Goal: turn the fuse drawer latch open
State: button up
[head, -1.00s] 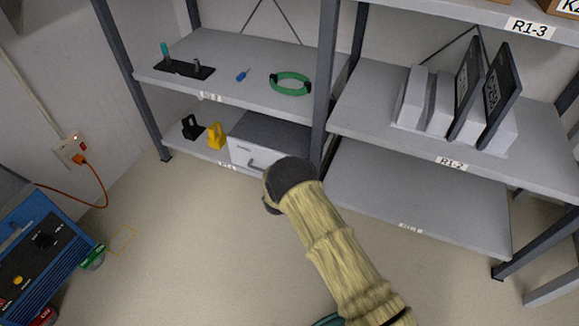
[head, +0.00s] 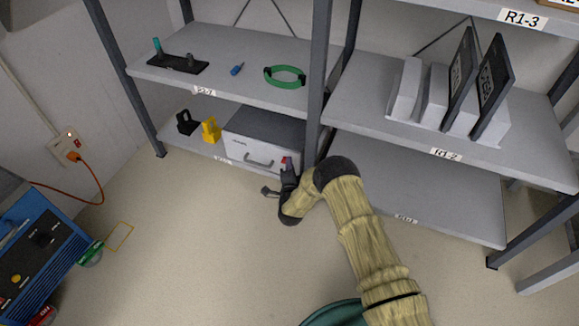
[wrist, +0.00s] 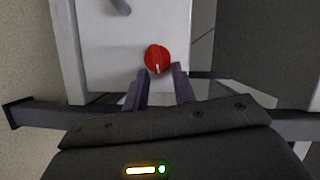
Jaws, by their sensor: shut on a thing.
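A bit of red shows at the drawer's right side in the head view (head: 284,159). My gripper (wrist: 161,72) is shut on the red knob, its two dark fingers at the knob's lower left and right. In the head view my gripper (head: 288,168) is at the drawer's right front.
A black padlock-shaped piece (head: 187,123) and a yellow one (head: 211,130) stand left of the drawer. A dark shelf post (head: 317,80) rises close to my gripper's right. A blue machine (head: 40,260) stands at lower left.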

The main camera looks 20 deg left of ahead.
jog(key=shift+f+m+t, duration=0.1)
jog(key=shift+m+t, duration=0.2)
jog(key=shift+m, duration=0.3)
jog(key=shift+w, duration=0.1)
jog(key=o, duration=0.7)
jog(key=p+v, duration=0.7)
jog(key=v, duration=1)
jog(key=shift+d+f+p, duration=0.1)
jog(key=shift+d+p, duration=0.15)
jog(key=shift+p, duration=0.1)
